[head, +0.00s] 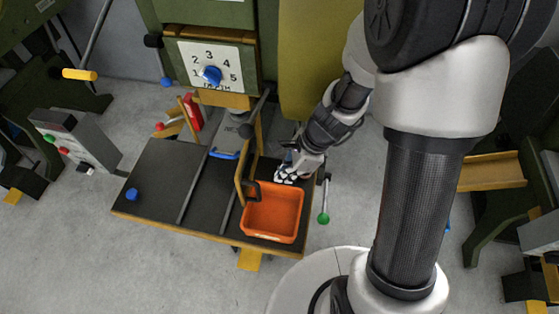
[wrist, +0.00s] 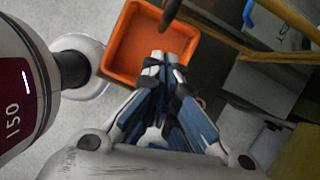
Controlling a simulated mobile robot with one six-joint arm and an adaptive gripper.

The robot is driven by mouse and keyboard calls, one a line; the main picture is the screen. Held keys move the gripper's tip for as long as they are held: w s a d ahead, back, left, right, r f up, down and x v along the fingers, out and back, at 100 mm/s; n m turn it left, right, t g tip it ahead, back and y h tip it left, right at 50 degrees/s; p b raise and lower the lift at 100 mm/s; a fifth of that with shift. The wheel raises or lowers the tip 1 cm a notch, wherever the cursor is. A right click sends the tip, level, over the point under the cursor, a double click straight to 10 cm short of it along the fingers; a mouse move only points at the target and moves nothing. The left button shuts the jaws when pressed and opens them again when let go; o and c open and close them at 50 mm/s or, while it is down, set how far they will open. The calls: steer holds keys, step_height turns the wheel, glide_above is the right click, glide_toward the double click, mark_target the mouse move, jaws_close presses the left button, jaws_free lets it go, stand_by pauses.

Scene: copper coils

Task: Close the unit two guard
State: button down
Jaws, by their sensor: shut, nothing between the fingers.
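A yellow-framed guard (head: 240,178) with a dark handle (head: 253,191) stands over the table of the machine, left of my gripper (head: 287,175). In the wrist view the yellow frame (wrist: 228,40) runs along the right, and the dark handle (wrist: 172,10) shows at the top, just beyond my fingertips (wrist: 160,68). My gripper is shut and empty, over the edge of the orange bin. I cannot tell whether it touches the handle. No unit number is readable on the guard.
The orange bin (head: 272,212) sits on the dark table (head: 157,180) under the gripper. A green-knobbed lever (head: 323,218) hangs at the table's right edge. A numbered dial (head: 211,75) is on the machine behind. A grey control box (head: 75,138) stands left.

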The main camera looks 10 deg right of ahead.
steer(key=b+x, duration=0.5)
steer(key=x, duration=0.4)
steer(key=shift+f, duration=0.25)
steer(key=shift+a, duration=0.1)
